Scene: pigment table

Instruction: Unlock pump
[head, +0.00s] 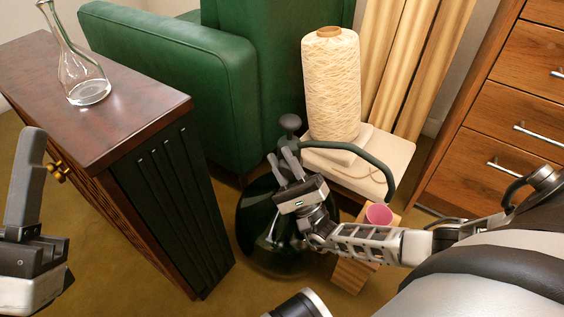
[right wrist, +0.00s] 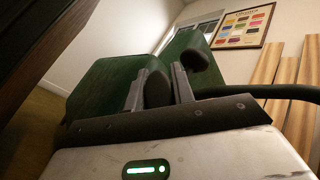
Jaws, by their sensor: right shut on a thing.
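The pump is a dark, glossy round vessel (head: 245,225) low on the floor, with a dark knob (head: 290,122) on top and a curved dark spout (head: 375,162) reaching right. My right gripper (head: 283,163) is at the pump head, below the knob, and shut on it. The arm covers part of the vessel. In the right wrist view, the gripper's fingers (right wrist: 160,85) stand around a dark part of the head, with the spout (right wrist: 265,92) running right. My left gripper (head: 25,180) is at the left edge, away from the pump; its opening cannot be made out.
A wooden cabinet (head: 115,90) with a glass flask (head: 84,80) stands left. A green armchair (head: 190,80) is behind. A yarn cone (head: 331,90) stands on a pale block (head: 375,165). A pink cup (head: 379,214) is close to my right arm. Wooden drawers (head: 510,120) stand right.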

